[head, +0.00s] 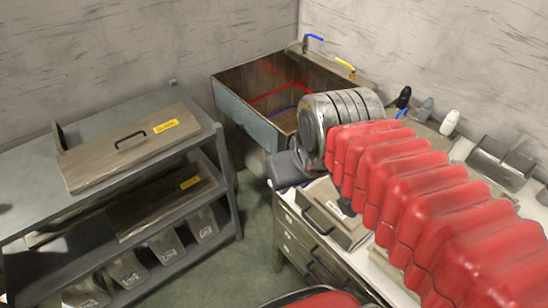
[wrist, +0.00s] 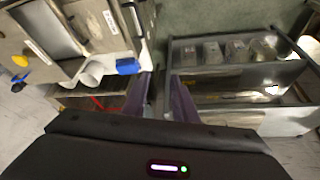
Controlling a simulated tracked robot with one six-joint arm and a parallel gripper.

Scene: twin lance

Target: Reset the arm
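My arm, in a red ribbed cover, reaches from the lower right of the head view to a silver ribbed wrist. My gripper (head: 288,168) shows only as a dark block below the wrist, above the gap between the shelf and the counter. Its fingertips are hard to make out there. In the wrist view my gripper (wrist: 161,88) has two dark purple fingers with a clear gap between them. Nothing shows between the fingers, so it is open and empty.
A grey shelf (head: 228,185) with lidded boxes stands at left. A sink basin (head: 245,115) with blue and yellow taps is at the back. A drawer counter (head: 300,235) holding bottles and a handled box (head: 333,212) runs under my arm. Floor (head: 235,265) shows between.

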